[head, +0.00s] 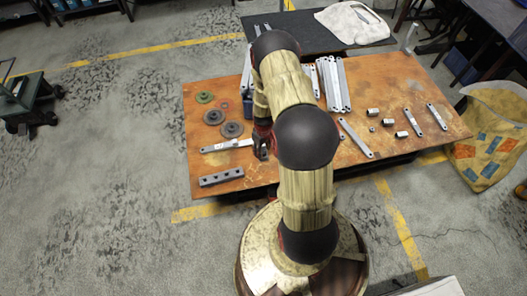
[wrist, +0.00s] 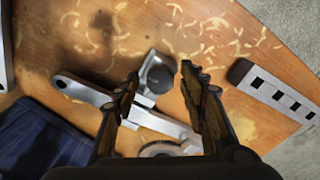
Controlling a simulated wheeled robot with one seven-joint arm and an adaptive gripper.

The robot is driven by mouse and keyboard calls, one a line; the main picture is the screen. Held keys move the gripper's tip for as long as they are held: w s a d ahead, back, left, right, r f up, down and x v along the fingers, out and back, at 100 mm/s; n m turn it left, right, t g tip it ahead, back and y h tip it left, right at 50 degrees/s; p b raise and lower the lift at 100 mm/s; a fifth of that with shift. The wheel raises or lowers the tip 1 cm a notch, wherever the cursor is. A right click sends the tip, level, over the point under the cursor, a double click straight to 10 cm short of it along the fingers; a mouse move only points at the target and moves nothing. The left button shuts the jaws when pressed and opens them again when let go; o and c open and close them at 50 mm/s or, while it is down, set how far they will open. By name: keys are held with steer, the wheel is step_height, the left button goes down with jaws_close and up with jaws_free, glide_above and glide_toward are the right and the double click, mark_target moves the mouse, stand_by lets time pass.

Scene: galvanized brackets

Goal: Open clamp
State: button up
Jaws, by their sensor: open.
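My gripper (head: 262,143) hangs over the left part of the wooden table in the head view, beside the right end of a flat metal bar (head: 226,146). In the wrist view my gripper (wrist: 160,78) is open, its two fingers apart with nothing held. Between and beyond the fingertips is a small grey metal block with a dark round knob (wrist: 157,76); it may be the clamp, but I cannot tell for sure. The bar with a round hole at its end (wrist: 75,86) runs beneath it and partly behind the left finger. A rounded metal end (wrist: 165,150) shows low between the fingers.
A grey strip with several dark holes (head: 221,177) lies near the table's (head: 200,105) front left edge. Dark discs (head: 232,129) lie behind the bar. Long brackets (head: 335,85) and small cylinders (head: 388,122) lie to the right. A dark blue object (wrist: 40,140) shows lower left.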

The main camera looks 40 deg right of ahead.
steer(key=m, duration=0.4)
steer(key=shift+m, duration=0.3)
steer(key=m, duration=0.3)
steer(key=shift+m, duration=0.3)
steer(key=m, duration=0.8)
steer(key=shift+c, duration=1.4)
steer(key=c, duration=0.8)
steer(key=shift+o, duration=0.2)
